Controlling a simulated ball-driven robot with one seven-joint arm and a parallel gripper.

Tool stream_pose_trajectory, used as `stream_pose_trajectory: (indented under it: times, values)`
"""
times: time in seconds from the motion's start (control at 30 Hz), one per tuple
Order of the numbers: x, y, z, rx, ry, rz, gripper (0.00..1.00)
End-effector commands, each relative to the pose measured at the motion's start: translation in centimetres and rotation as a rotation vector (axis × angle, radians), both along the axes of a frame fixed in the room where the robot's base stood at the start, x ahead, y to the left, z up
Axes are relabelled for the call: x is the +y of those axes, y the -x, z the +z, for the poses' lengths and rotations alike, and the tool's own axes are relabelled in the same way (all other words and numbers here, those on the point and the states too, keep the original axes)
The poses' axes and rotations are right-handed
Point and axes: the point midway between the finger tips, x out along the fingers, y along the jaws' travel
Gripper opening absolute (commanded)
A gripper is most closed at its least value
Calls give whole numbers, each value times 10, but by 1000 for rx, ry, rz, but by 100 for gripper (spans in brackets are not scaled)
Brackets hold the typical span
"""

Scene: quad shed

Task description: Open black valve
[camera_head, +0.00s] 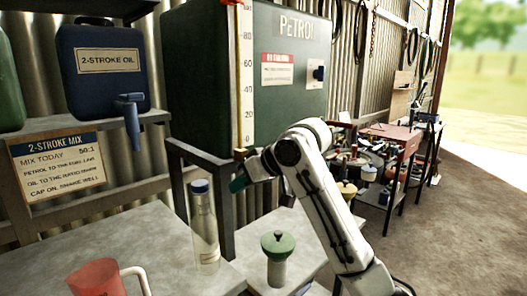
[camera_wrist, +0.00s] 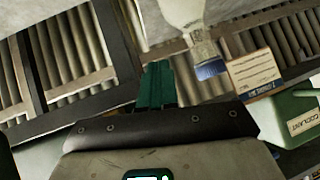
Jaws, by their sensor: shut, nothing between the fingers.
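The dark green petrol tank (camera_head: 205,70) stands on a metal frame at the centre of the head view. A small black knob on a pale plate (camera_head: 318,73) sits on its labelled face; I cannot tell whether this is the black valve. A brass-coloured fitting (camera_head: 240,154) is at the foot of the tank's level scale. My gripper (camera_head: 238,184) has teal fingers and is below this fitting, in front of the frame. In the wrist view, my gripper (camera_wrist: 157,70) is shut and empty. No black valve shows clearly in the wrist view.
A blue-capped bottle (camera_head: 205,235), a red jug (camera_head: 97,278) and a green-topped container (camera_head: 277,262) stand near my arm. A blue oil can (camera_head: 103,70) with a blue tap (camera_head: 130,108) is on the left shelf. A green coolant container (camera_wrist: 285,118) shows in the wrist view.

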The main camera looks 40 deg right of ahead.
Motion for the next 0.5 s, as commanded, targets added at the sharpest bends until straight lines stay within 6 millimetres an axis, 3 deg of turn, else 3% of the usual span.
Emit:
stream_pose_trajectory:
  times: [0.03, 0.2, 0.5]
  values:
    - [-12, -1, 18, -10, 22, -8, 0]
    - [-41, 1, 67, -15, 79, -20, 0]
    - [-88, 20, 138, 16, 178, -73, 0]
